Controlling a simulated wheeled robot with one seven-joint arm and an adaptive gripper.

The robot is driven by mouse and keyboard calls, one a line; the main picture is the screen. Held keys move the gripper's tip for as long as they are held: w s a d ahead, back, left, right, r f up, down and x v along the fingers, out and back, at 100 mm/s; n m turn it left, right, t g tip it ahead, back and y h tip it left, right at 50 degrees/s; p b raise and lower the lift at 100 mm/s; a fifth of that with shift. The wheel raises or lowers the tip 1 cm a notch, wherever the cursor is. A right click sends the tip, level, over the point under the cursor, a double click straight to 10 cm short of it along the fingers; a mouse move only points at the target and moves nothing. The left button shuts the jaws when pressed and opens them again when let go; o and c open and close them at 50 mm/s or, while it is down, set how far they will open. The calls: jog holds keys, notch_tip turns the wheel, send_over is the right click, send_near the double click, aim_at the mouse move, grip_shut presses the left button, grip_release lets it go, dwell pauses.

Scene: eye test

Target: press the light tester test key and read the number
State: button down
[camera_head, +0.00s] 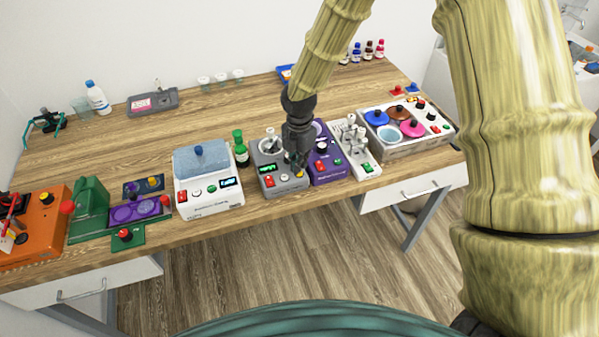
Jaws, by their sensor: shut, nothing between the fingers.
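A grey bench device (287,188) stands near the front edge of the table, right of centre in the row. It looks like the light tester, but I cannot read its label. It has a lit green display (267,169), a red switch (269,182), a green button (284,177) and a small yellow key (299,175). My gripper (297,166) is shut and empty, pointing down over the right part of this device. Its tips are just above or at the yellow key; I cannot tell whether they touch. The gripper hides part of the device's top. The display's digits are too small to read.
A purple device (325,168) stands close on the right, and a green bottle (240,148) and a white device (208,196) on the left.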

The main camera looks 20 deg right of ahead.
jog(key=shift+f+b, duration=0.4)
jog(key=shift+f, duration=0.65)
dwell(0.8)
jog(key=shift+r, duration=0.15)
notch_tip(320, 180, up, 8)
jog(key=p, duration=0.6)
dwell(0.6)
dwell(0.3)
